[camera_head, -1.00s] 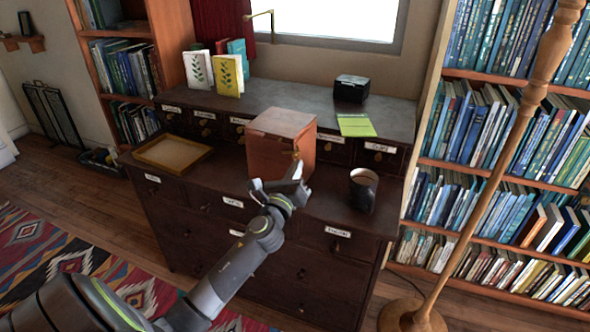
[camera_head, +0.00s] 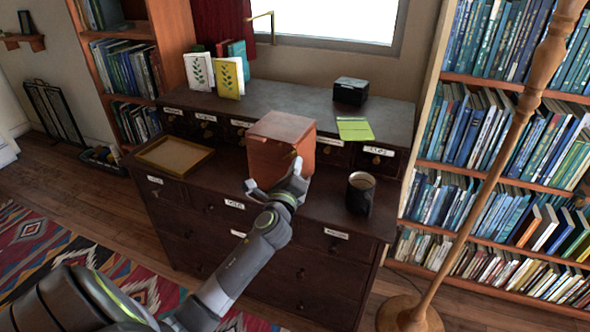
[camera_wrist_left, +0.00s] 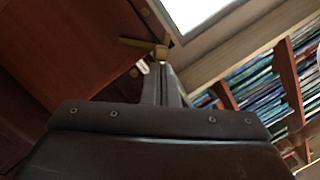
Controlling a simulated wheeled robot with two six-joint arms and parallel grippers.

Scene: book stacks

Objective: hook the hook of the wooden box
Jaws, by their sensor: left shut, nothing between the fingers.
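The wooden box (camera_head: 277,152) is reddish brown and stands on the dark desk in the head view, its lid down. Its side fills the upper left of the left wrist view (camera_wrist_left: 60,45). A brass hook (camera_wrist_left: 138,43) sticks out by the box's edge there, with a small brass block at its right end. My left gripper (camera_head: 297,168) is in front of the box's right front edge. In the left wrist view its fingers (camera_wrist_left: 166,84) are together and empty, tips just below the brass block. I cannot tell whether they touch it. My right gripper is not in view.
A dark mug (camera_head: 361,192) stands right of the box on the desk (camera_head: 225,180). A shallow wooden tray (camera_head: 174,154) lies to the left. A black box (camera_head: 351,91) and a green notepad (camera_head: 355,129) are on the raised back shelf. A lamp pole (camera_head: 490,190) stands at the right.

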